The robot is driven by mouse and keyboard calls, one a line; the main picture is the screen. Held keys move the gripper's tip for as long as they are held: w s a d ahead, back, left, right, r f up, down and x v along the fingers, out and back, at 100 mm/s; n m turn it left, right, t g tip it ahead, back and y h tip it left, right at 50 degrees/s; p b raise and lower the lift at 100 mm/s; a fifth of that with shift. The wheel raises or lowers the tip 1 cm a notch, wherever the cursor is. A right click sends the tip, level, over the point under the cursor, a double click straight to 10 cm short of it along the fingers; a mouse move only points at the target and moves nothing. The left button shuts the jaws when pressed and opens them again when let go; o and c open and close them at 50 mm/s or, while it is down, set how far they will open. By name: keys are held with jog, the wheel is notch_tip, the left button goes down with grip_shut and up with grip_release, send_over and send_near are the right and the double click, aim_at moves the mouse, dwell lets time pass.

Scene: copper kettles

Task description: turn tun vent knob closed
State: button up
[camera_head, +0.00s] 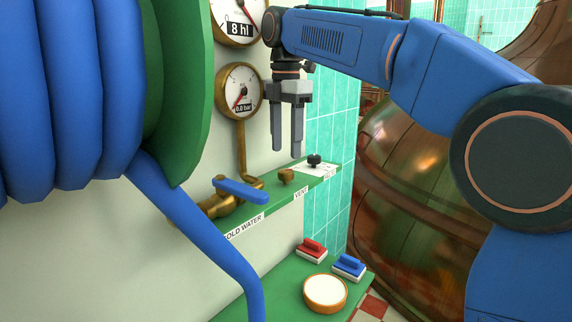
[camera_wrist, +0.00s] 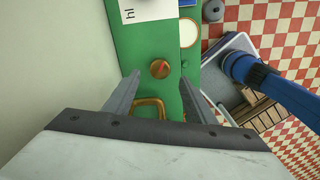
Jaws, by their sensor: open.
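The vent knob (camera_head: 286,176) is a small brass knob on the upper green shelf, above the label reading VENT. In the wrist view the brass knob (camera_wrist: 160,69) lies between my fingertips as seen from above. My gripper (camera_head: 287,154) points downward, open and empty, a short way above the knob and apart from it. Its two fingers also show in the wrist view (camera_wrist: 159,78). I cannot tell from its round shape which way the knob is turned.
A brass valve with a blue lever (camera_head: 241,191) stands left of the knob. A black knob (camera_head: 314,160) on a white plate is to the right. A pressure gauge (camera_head: 239,91) is on the wall behind. A lower shelf holds red (camera_head: 312,249) and blue (camera_head: 349,267) brushes and a round dish (camera_head: 325,293).

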aim_at(286, 170)
jog(key=shift+f, duration=2.85)
jog(key=c, duration=1)
